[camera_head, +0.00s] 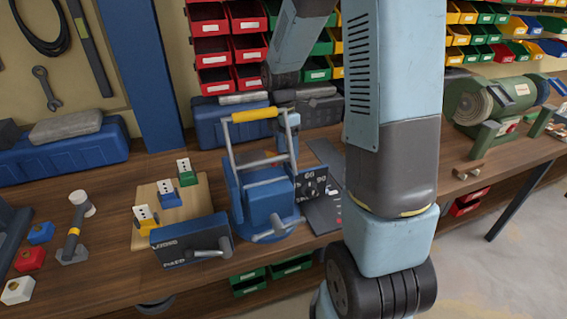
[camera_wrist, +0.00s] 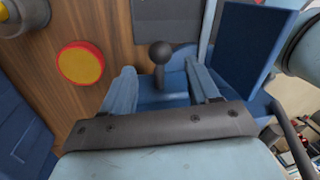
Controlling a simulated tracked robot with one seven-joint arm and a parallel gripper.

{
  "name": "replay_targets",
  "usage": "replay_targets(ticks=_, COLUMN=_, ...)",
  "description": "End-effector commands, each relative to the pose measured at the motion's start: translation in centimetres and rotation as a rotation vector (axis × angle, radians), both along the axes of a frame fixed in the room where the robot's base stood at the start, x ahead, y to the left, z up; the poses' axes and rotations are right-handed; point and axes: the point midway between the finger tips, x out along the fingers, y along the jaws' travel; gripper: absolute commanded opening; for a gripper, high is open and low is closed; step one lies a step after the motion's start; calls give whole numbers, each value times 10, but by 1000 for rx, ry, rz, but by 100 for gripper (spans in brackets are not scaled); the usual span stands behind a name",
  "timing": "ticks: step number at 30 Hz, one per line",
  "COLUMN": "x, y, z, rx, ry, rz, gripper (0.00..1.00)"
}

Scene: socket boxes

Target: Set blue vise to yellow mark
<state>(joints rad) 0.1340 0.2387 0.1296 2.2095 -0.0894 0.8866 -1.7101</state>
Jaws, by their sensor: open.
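A blue vise-like device (camera_head: 265,200) stands at the middle of the bench in the head view, with a grey bar handle at its front. A blue block (camera_head: 190,240) with a grey crank handle is beside it at the bench's front edge; I cannot tell for sure which is the vise. In the wrist view my gripper (camera_wrist: 160,68) is open, its two light blue fingers on either side of a black ball-topped lever (camera_wrist: 160,53) on a blue base (camera_wrist: 172,84). I cannot tell whether they touch it. No yellow mark on the vise can be made out.
A wooden board (camera_head: 195,205) with small socket pieces is left of the vise. A black panel (camera_head: 316,186) stands right of it. A green grinder (camera_head: 495,100) is at the right.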

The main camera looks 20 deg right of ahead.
Motion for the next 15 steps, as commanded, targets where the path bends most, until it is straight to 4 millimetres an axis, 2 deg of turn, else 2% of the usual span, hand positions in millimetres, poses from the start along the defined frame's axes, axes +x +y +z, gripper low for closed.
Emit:
replay_targets(ticks=1, x=-2, y=0, z=-10, rx=0, ry=4, rz=1, gripper=60)
replay_targets(ticks=6, x=-6, y=-1, z=-32, rx=0, ry=2, rz=-1, gripper=60)
replay_targets(ticks=15, x=-9, y=-2, z=-47, rx=0, ry=0, rz=-3, gripper=60)
